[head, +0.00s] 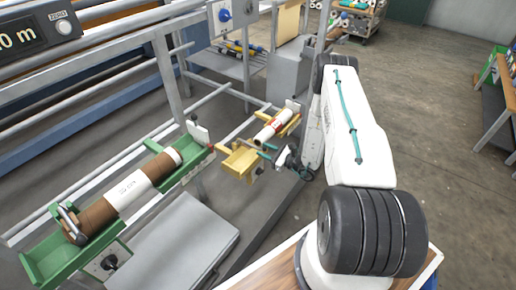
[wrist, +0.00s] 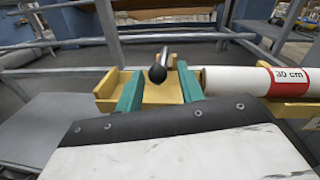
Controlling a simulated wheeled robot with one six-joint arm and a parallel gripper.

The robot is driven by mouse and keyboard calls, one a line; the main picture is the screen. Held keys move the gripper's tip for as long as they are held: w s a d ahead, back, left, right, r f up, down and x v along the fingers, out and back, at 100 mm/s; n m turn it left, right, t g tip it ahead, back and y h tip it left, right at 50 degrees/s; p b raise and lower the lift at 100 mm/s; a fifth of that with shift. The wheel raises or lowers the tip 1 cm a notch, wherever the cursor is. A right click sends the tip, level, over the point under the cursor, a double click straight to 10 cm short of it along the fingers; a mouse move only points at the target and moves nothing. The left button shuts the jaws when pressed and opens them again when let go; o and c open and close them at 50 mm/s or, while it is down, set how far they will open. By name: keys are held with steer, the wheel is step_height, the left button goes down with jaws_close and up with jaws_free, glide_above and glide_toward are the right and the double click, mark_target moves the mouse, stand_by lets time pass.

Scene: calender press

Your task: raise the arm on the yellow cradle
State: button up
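The yellow cradle (head: 238,163) is fixed to the frame rail, left of my gripper in the head view. In the wrist view its yellow plates (wrist: 108,88) show behind my fingers. A metal arm with a black ball knob (wrist: 157,74) points towards the wrist camera. A white roll with a red label reading "30 cm" (wrist: 287,77) lies in the cradle's right part, and it also shows in the head view (head: 268,130). My gripper (wrist: 159,76) is open, its teal fingers on either side of the knob with gaps visible. How far the knob reaches between them is unclear.
A green cradle (head: 48,258) with a brown roll (head: 152,172) stands at left on the same frame. A grey panel (head: 185,245) lies below it. Grey frame rails (head: 212,97) run behind. Open floor (head: 440,130) lies to the right.

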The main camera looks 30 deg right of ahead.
mark_target(250, 146)
steer(key=shift+x, duration=1.95)
jaws_close()
steer(key=shift+r, duration=0.1)
